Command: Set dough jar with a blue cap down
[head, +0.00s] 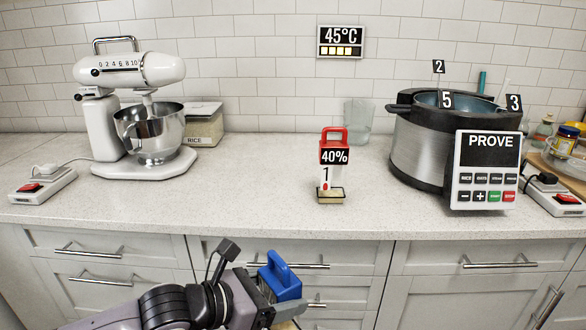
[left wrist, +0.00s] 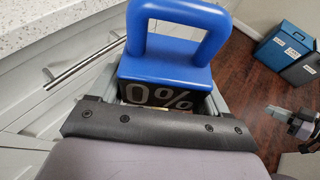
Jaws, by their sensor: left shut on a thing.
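The dough jar with a blue cap (head: 279,272) is at the bottom of the head view, in front of the drawers and lower in the picture than the counter edge. Its blue handle-shaped cap (left wrist: 180,52) fills the top middle of the left wrist view, with a dark label reading "0%" below it. My left gripper (head: 284,300) is shut on this jar. Most of the jar's body is hidden by the gripper. A small grey and black part at the right of the left wrist view may be my right gripper (left wrist: 292,122); its jaws are unclear.
A red-capped jar (head: 331,180) marked 40% and 1 stands on the counter (head: 255,200). A mixer (head: 130,75) is left, a large cooker (head: 420,150) right, and a clear glass (head: 357,120) behind. The counter is clear between mixer and red-capped jar.

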